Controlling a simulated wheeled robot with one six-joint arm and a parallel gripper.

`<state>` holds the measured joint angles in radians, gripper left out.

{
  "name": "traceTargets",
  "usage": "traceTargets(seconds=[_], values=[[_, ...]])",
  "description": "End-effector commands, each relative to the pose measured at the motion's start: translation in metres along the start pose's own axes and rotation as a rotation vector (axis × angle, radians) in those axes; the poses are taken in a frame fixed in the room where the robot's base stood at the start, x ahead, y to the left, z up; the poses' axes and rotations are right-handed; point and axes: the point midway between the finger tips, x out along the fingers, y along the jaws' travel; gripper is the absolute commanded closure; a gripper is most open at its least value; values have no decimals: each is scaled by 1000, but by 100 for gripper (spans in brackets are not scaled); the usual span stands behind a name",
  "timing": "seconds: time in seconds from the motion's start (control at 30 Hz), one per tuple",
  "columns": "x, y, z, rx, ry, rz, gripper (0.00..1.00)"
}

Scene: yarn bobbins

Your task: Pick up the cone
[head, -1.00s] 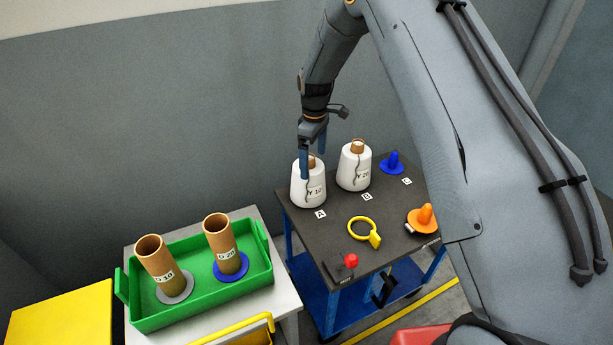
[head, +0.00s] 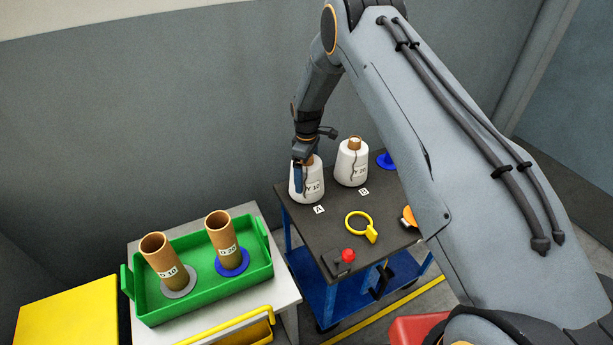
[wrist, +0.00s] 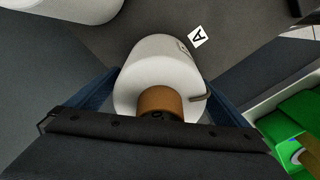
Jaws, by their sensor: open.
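A white yarn cone marked Y 10 (head: 313,187) stands upright at label A on the dark cart top, with a brown tube at its top. In the wrist view the same cone (wrist: 150,72) lies between the two blue fingers, its brown tube close to the palm. My gripper (head: 299,180) is open and comes down over this cone from above, one finger in front of it. A second white cone, Y 20 (head: 351,168), stands to the right at label B.
A green tray (head: 205,297) with two brown tubes (head: 221,233) stands at the left. A grey wall rises behind.

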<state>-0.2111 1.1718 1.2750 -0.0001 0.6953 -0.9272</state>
Motion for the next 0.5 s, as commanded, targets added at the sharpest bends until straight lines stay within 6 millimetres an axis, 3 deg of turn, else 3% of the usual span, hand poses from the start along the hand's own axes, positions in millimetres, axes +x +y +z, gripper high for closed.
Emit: traceTargets(seconds=[0.2,0.5], values=[[0,0,0,0,0,0,2],[-1,1,-1,0,1,2,49]])
